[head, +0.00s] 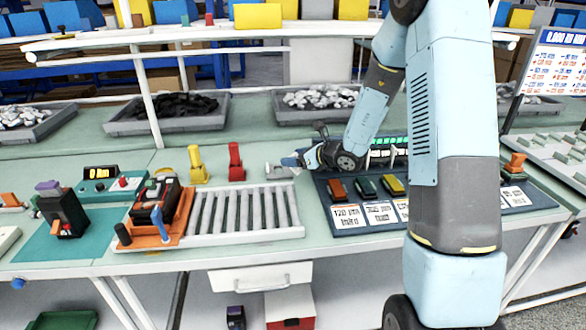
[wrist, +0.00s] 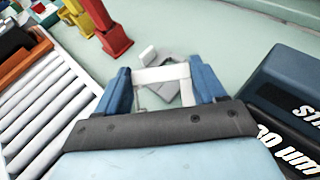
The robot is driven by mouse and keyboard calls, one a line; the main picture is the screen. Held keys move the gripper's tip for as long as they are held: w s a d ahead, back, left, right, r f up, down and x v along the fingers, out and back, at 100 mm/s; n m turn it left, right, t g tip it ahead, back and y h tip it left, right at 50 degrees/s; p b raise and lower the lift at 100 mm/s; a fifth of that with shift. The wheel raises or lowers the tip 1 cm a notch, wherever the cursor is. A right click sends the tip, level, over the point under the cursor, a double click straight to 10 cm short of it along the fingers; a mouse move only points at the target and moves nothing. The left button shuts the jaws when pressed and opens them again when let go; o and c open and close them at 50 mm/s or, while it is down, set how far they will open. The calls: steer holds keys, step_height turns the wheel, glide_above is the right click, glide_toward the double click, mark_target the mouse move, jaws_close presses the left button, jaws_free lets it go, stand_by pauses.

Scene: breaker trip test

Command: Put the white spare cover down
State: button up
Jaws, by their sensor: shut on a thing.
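My gripper (head: 292,162) is over the green bench top, between the red stand and the dark block board. In the wrist view its two blue fingers (wrist: 165,85) are shut on a white piece, the white spare cover (wrist: 162,75), which lies across between the fingertips. Light grey-white parts (wrist: 148,54) show just beyond and below it. I cannot tell whether the cover touches the bench. In the head view the cover is too small and too covered by the gripper to make out clearly.
The roller tray (head: 245,213) is at the left of the gripper, with a red stand (head: 236,162) and a yellow stand (head: 196,165) behind it. The dark board (head: 350,215) with coloured blocks and labels is at the right. Bare bench top (wrist: 235,40) lies beyond the fingers.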

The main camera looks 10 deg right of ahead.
steer(key=shift+w+a+f, duration=0.3)
steer(key=shift+w+f, duration=0.25)
steer(key=shift+f, duration=1.75)
steer(key=o, duration=0.7)
steer(key=shift+f, duration=0.1)
steer(key=shift+o, duration=0.2)
